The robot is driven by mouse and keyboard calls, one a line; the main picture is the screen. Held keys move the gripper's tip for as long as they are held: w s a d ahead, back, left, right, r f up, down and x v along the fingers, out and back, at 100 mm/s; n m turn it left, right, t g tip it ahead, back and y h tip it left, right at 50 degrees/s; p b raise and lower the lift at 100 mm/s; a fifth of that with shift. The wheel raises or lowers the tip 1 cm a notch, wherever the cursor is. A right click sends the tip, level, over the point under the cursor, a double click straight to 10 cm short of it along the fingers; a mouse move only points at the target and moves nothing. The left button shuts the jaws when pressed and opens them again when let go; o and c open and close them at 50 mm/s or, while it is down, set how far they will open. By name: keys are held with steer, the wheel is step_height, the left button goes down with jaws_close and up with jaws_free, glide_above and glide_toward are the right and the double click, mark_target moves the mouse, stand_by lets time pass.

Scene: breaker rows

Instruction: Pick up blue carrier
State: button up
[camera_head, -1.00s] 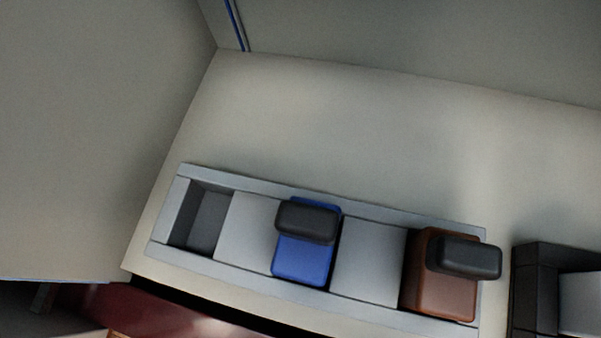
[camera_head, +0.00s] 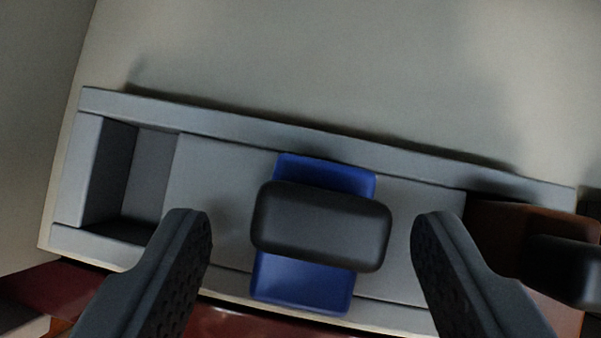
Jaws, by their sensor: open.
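The blue carrier (camera_head: 303,283) sits in the grey rack, a blue block with a black rounded handle (camera_head: 320,226) across its top. My gripper (camera_head: 312,222) is open, with one dark finger left of the handle and the other right of it. There is a gap on both sides, and neither finger visibly touches the handle. The handle hides the middle of the blue block.
The grey rack (camera_head: 330,138) runs across the view with an empty dark slot (camera_head: 150,175) at its left. A brown carrier (camera_head: 500,228) with a black handle (camera_head: 565,270) stands at the right, close to my right finger. A pale surface lies behind the rack.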

mark_target(320, 227)
steer(key=shift+w+d+f, duration=0.15)
steer(key=shift+w+f, duration=0.15)
steer(key=shift+f, duration=0.25)
steer(key=c, duration=1.2)
steer(key=shift+o, duration=0.2)
steer(key=shift+r, duration=0.1)
steer(key=shift+r, duration=0.5)
step_height(320, 227, up, 3)
steer(key=shift+f+b, duration=0.1)
steer(key=shift+b, duration=0.25)
jaws_close()
steer(key=shift+s, duration=0.8)
steer(key=s+a+r+b, duration=0.1)
steer(key=s+a+b, duration=0.15)
steer(key=s, duration=1.15)
steer(key=shift+a+r+p, duration=0.2)
steer(key=shift+r+p, duration=0.1)
steer(key=shift+r, duration=1)
steer(key=shift+a+r+p, duration=0.15)
steer(key=shift+r+p, duration=0.15)
steer(key=shift+r, duration=1)
